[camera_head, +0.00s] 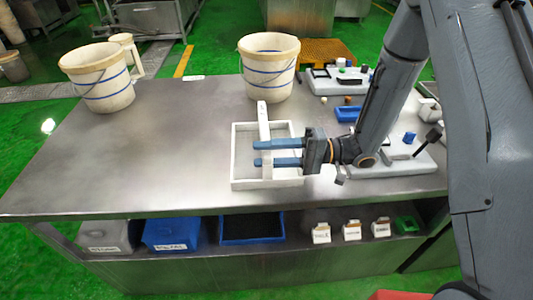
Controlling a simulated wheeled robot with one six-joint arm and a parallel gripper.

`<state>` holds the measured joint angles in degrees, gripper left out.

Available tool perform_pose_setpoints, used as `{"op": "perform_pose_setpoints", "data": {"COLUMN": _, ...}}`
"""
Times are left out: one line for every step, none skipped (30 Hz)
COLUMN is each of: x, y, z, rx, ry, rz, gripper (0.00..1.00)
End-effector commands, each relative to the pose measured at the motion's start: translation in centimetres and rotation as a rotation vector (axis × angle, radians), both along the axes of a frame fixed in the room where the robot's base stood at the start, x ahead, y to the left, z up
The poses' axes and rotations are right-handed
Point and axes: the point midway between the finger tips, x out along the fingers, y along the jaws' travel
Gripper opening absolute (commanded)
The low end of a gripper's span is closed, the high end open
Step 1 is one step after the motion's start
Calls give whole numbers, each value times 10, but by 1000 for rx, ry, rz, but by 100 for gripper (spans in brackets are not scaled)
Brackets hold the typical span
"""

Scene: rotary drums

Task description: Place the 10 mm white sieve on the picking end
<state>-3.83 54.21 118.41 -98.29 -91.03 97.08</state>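A white rectangular frame, which looks like a sieve (237,157), lies on the steel table near its front edge. An upright white bar (263,112) stands at its back middle, and a strip runs on through the frame. No size marking is readable. My gripper (257,154) reaches in from the right with two blue fingers spread apart above the frame. The fingertips cross the middle strip, with a visible gap between them. I cannot tell whether they touch it. My gripper hides part of the frame's right side. I cannot make out which place is the picking end.
White buckets with blue stripes (270,72) (99,80) stand at the table's back and left. White trays with small parts (340,85) are at the right. Blue bins (172,232) and small labelled boxes (321,233) sit on the lower shelf. The table's left part (150,150) is clear.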

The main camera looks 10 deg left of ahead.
Motion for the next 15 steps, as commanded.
{"op": "perform_pose_setpoints", "data": {"x": 0, "y": 0, "z": 2, "rx": 0, "ry": -1, "rz": 0, "gripper": 39}}
{"op": "perform_pose_setpoints", "data": {"x": 1, "y": -2, "z": 1, "rx": 0, "ry": -1, "rz": -1, "gripper": 39}}
{"op": "perform_pose_setpoints", "data": {"x": 2, "y": -6, "z": 1, "rx": 0, "ry": -1, "rz": -2, "gripper": 39}}
{"op": "perform_pose_setpoints", "data": {"x": 3, "y": -10, "z": 0, "rx": 0, "ry": -1, "rz": -2, "gripper": 39}}
{"op": "perform_pose_setpoints", "data": {"x": 4, "y": -14, "z": 0, "rx": 0, "ry": -1, "rz": -3, "gripper": 39}}
{"op": "perform_pose_setpoints", "data": {"x": 6, "y": -20, "z": 0, "rx": 0, "ry": -2, "rz": -4, "gripper": 39}}
{"op": "perform_pose_setpoints", "data": {"x": 7, "y": -26, "z": 0, "rx": 0, "ry": -2, "rz": -4, "gripper": 39}}
{"op": "perform_pose_setpoints", "data": {"x": 9, "y": -31, "z": 0, "rx": 1, "ry": -3, "rz": -5, "gripper": 39}}
{"op": "perform_pose_setpoints", "data": {"x": 11, "y": -40, "z": -1, "rx": 1, "ry": -3, "rz": -5, "gripper": 39}}
{"op": "perform_pose_setpoints", "data": {"x": 12, "y": -46, "z": -1, "rx": 1, "ry": -3, "rz": -5, "gripper": 39}}
{"op": "perform_pose_setpoints", "data": {"x": 13, "y": -53, "z": -1, "rx": 1, "ry": -3, "rz": -6, "gripper": 39}}
{"op": "perform_pose_setpoints", "data": {"x": 15, "y": -61, "z": -1, "rx": 1, "ry": -3, "rz": -5, "gripper": 39}}
{"op": "perform_pose_setpoints", "data": {"x": 17, "y": -67, "z": -1, "rx": -1, "ry": -2, "rz": -5, "gripper": 39}}
{"op": "perform_pose_setpoints", "data": {"x": 17, "y": -73, "z": -1, "rx": -1, "ry": -2, "rz": -4, "gripper": 39}}
{"op": "perform_pose_setpoints", "data": {"x": 19, "y": -80, "z": -1, "rx": -1, "ry": -2, "rz": -5, "gripper": 39}}
